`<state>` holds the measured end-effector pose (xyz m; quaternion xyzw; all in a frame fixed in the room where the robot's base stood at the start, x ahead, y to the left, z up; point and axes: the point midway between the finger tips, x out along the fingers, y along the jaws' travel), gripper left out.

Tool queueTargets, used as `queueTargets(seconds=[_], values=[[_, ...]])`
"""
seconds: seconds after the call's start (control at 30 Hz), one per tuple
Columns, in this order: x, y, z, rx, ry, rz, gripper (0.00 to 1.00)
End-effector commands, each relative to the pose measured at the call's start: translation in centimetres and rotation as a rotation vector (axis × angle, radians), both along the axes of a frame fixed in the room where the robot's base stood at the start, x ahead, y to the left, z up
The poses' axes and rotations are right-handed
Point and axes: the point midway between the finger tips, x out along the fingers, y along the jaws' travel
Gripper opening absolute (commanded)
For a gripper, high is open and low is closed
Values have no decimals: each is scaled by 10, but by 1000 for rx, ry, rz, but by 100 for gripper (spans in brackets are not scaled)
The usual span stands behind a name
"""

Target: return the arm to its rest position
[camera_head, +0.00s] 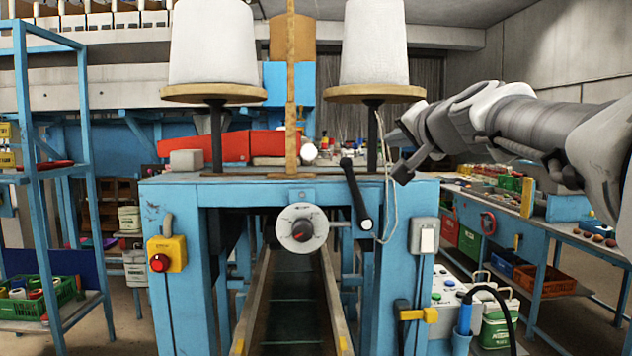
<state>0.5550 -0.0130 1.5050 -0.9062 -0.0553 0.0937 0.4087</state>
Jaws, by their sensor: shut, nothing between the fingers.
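My arm reaches in from the right edge of the head view, and my gripper (397,156) is at its left end. The gripper is shut and holds nothing. It shows just right of the dark post under the right white thread cone (374,45), above the right end of the blue machine table (420,187). I cannot tell whether it touches the post or the pale thread hanging there.
A second thread cone (211,42) stands at the left. The table front carries a dial (302,229), a black lever (356,194) and a red button on a yellow box (167,256). A blue shelf rack (47,165) stands left. A workbench (545,240) with bins stands right.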

Motion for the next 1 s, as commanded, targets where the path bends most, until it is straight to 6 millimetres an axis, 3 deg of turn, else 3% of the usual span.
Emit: queueTargets(seconds=[0.17, 0.27, 0.43, 0.6, 0.7, 0.83, 1.0], values=[[-25, 16, -28, -77, 72, 41, 0], [-59, 31, -71, -179, 173, 94, 0], [-138, 46, -162, -388, 387, 193, 0], [-221, 40, -251, -588, 597, 276, 0], [-262, 30, -292, -685, 697, 310, 0], [-295, 19, -324, -768, 781, 336, 0], [-310, 13, -339, -807, 820, 346, 0]])
